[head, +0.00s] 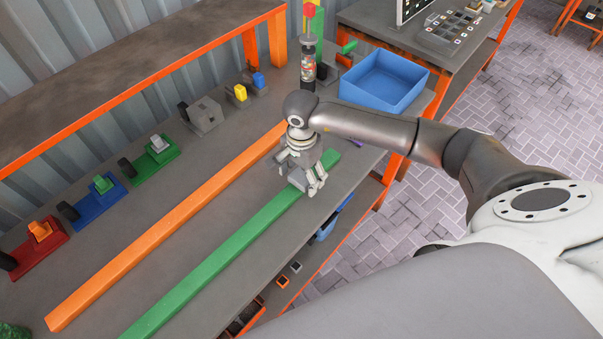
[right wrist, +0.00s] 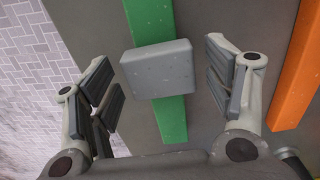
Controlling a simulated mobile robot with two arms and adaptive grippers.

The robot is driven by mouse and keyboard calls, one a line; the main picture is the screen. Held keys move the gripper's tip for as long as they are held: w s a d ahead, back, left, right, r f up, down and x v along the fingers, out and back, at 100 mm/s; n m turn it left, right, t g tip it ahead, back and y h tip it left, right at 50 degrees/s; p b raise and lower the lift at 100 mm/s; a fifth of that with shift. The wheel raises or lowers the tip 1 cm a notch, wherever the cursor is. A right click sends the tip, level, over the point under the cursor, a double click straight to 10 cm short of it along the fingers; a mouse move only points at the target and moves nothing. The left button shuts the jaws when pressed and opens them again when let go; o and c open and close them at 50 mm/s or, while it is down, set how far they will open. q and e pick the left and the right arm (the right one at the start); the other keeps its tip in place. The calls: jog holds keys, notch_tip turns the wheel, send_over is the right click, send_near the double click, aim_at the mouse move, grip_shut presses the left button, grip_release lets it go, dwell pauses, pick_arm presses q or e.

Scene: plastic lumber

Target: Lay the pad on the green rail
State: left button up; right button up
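The pad (right wrist: 158,68) is a light grey square block. In the right wrist view it lies across the green rail (right wrist: 150,22), slightly turned to it and overhanging both sides; I cannot tell if its underside is flush. The green rail (head: 215,262) is a long bar on the bench in the head view. My right gripper (head: 303,178) is over its far part, fingers down. In the right wrist view its fingers stand open on both sides of the pad, with gaps. In the head view the gripper largely hides the pad. My left gripper is not in view.
An orange rail (head: 165,230) runs parallel to the left of the green one. A blue bin (head: 384,82) stands at the bench's far end. Red, blue and green fixtures line the left side. The bench's right edge is close to the green rail, with tiled floor beyond.

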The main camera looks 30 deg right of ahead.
aim_at(301, 176)
jog(key=shift+r, duration=0.1)
jog(key=shift+r, duration=0.2)
notch_tip(301, 176, up, 12)
jog(key=b, duration=0.3)
jog(key=shift+f, duration=0.15)
